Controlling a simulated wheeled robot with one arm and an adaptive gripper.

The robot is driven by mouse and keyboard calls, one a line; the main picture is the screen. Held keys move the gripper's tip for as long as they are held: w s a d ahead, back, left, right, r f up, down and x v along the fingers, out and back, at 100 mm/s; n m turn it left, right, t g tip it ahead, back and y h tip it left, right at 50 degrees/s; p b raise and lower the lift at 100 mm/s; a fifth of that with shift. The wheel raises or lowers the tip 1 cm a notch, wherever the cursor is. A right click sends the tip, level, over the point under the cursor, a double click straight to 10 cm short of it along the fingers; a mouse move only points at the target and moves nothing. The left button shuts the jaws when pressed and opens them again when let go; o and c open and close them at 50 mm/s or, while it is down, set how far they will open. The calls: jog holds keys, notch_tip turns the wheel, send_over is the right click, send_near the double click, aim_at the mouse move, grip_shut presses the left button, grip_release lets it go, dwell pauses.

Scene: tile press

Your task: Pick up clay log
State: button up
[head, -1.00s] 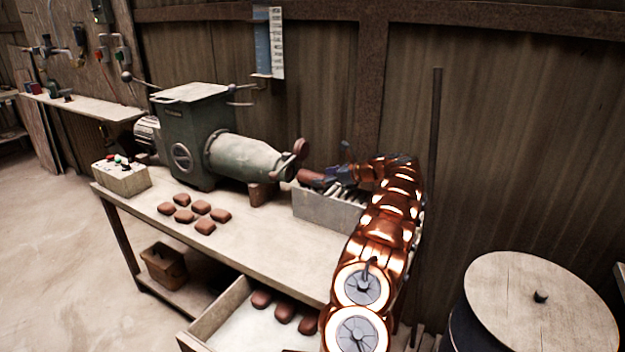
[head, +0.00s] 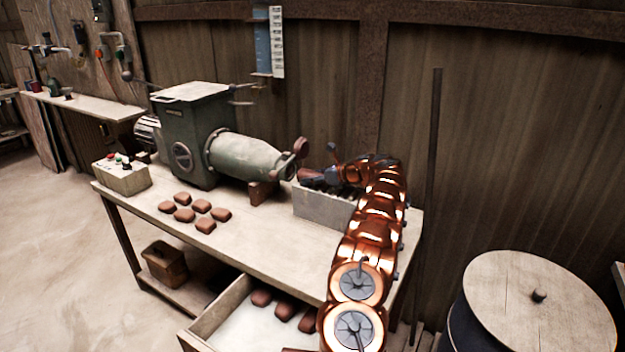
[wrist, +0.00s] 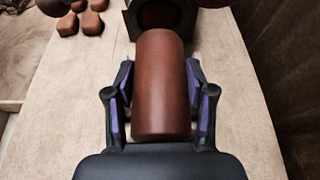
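The clay log (wrist: 161,85) is a smooth reddish-brown cylinder. In the wrist view it lies lengthwise between the fingers of my gripper (wrist: 161,72), its rounded near end close to the palm. One finger is on each side, with narrow gaps beside the log, so the gripper looks open around it. In the head view the log (head: 312,175) shows as a brown shape just beyond the extruder nozzle. My gripper (head: 328,178) is at its right end, partly hidden by my copper arm. What supports the log is hard to see.
The green extruder (head: 205,135) stands on the workbench (head: 260,235), its nozzle left of the log. A grey box (head: 318,207) sits below my gripper. Several clay pieces (head: 183,214) lie at left. An open drawer (head: 228,320) juts out in front. A round-lidded drum (head: 540,300) is at right.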

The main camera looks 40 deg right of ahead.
aim_at(303, 170)
grip_shut()
jog(key=shift+r, duration=0.15)
jog(key=shift+r, duration=1.45)
jog(key=shift+a+r, duration=0.1)
jog(key=shift+r, duration=0.1)
jog(key=shift+s+a, duration=0.1)
